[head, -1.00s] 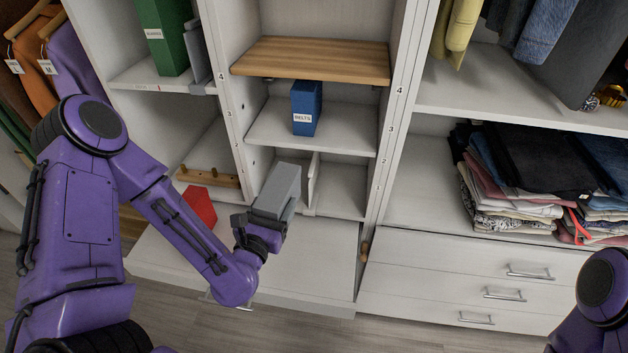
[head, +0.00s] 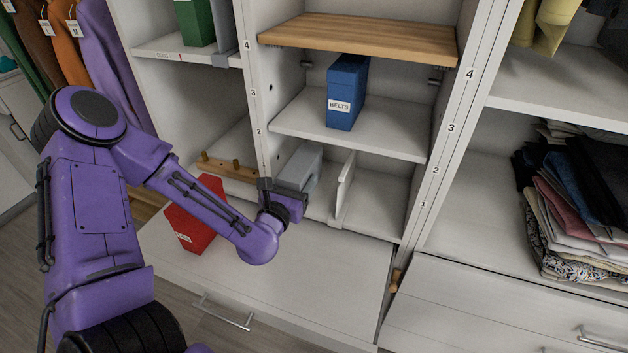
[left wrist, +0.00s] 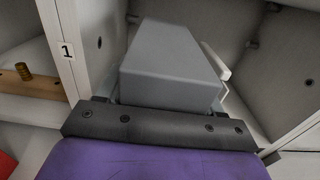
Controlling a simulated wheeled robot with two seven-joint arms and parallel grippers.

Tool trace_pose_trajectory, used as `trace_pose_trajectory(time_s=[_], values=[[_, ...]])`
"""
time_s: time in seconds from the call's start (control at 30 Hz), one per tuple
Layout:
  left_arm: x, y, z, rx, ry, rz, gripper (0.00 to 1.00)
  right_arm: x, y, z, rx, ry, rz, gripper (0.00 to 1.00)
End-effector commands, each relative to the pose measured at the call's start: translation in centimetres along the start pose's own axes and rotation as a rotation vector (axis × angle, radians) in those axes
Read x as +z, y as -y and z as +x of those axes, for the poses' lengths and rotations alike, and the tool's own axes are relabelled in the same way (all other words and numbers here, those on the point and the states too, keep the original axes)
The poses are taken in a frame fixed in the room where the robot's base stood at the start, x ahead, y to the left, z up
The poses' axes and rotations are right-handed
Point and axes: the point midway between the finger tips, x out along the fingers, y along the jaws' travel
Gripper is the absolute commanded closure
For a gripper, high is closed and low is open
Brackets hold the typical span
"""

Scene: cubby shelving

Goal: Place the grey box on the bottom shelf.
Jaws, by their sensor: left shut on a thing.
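The grey box (head: 301,165) is in the left part of the lowest cubby of the middle column, left of a small upright white divider (head: 345,186). My left gripper (head: 283,193) is at the cubby's front opening and is shut on the near end of the box. In the left wrist view the grey box (left wrist: 172,65) extends forward from the gripper (left wrist: 160,120) into the cubby. The bottom shelf (head: 371,207) shows bare to the right of the divider. The box's underside is hidden, so I cannot tell whether it touches the shelf. My right gripper is out of view.
A blue BELTS box (head: 346,92) stands on the shelf above, under a wooden board (head: 358,40). A red box (head: 193,216) lies left, partly behind my arm. A wooden peg rack (head: 229,168) sits in the left bay. Folded clothes (head: 580,205) are stacked at right.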

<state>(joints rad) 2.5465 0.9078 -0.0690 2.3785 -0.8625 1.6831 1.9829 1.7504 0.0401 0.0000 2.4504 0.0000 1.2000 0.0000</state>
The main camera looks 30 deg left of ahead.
Motion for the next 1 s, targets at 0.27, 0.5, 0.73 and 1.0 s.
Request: trace_pose_trajectory(time_s=[0.27,0.5,0.73,1.0], values=[[0.1,0.0,6.5,0.000,0.001,0.005,0.72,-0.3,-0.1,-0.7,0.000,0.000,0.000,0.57],[-1.2,0.1,10.3,-0.001,-0.004,0.003,0.72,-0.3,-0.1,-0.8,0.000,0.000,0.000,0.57],[-4.0,0.1,10.2,-0.001,-0.002,0.000,0.72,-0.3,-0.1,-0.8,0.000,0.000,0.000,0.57],[-6.9,0.1,10.7,-0.001,0.002,0.000,0.72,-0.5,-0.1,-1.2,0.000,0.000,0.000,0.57]])
